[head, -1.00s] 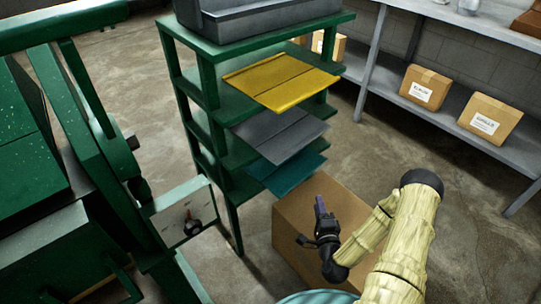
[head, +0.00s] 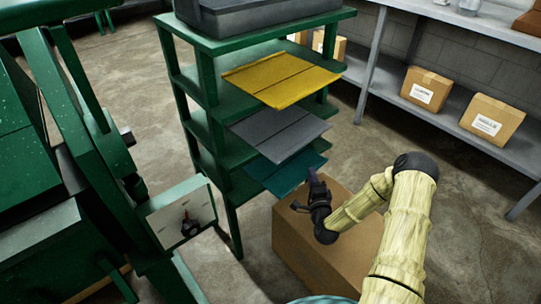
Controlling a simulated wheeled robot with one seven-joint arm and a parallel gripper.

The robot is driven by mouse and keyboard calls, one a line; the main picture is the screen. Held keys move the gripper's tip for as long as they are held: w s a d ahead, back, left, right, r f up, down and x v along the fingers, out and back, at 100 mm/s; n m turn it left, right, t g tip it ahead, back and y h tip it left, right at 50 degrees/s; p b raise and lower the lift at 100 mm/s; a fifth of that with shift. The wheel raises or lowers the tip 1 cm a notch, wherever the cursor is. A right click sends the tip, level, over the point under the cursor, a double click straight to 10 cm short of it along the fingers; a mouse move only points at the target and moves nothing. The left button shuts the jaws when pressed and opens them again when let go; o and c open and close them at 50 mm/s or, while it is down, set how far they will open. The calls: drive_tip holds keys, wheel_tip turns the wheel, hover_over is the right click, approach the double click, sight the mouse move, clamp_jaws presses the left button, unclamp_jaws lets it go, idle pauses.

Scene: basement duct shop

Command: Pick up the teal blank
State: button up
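The teal blank (head: 284,174) is a flat sheet on a low shelf of the green rack (head: 210,80), with its front part sticking out over the shelf edge. A grey blank (head: 280,133) lies on the shelf above it and a yellow blank (head: 280,80) above that. My gripper (head: 312,178) is at the right front edge of the teal blank, pointing up toward it in the picture. I cannot tell whether it touches the blank or whether its fingers are open. It covers a little of the blank's right corner.
A large cardboard box (head: 318,254) stands on the floor below my gripper. Green machinery (head: 100,150) fills the left side. A grey shelf (head: 455,110) with small cartons runs along the back right wall. Concrete floor is clear at the right.

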drive_tip(key=shift+w, duration=0.1)
drive_tip(key=w, duration=0.1)
drive_tip(key=w+b, duration=0.2)
drive_tip(key=w, duration=0.1)
drive_tip(key=shift+w+f, duration=0.1)
drive_tip(key=shift+f, duration=0.15)
drive_tip(key=shift+w+r, duration=0.1)
drive_tip(key=shift+w, duration=0.3)
clamp_jaws()
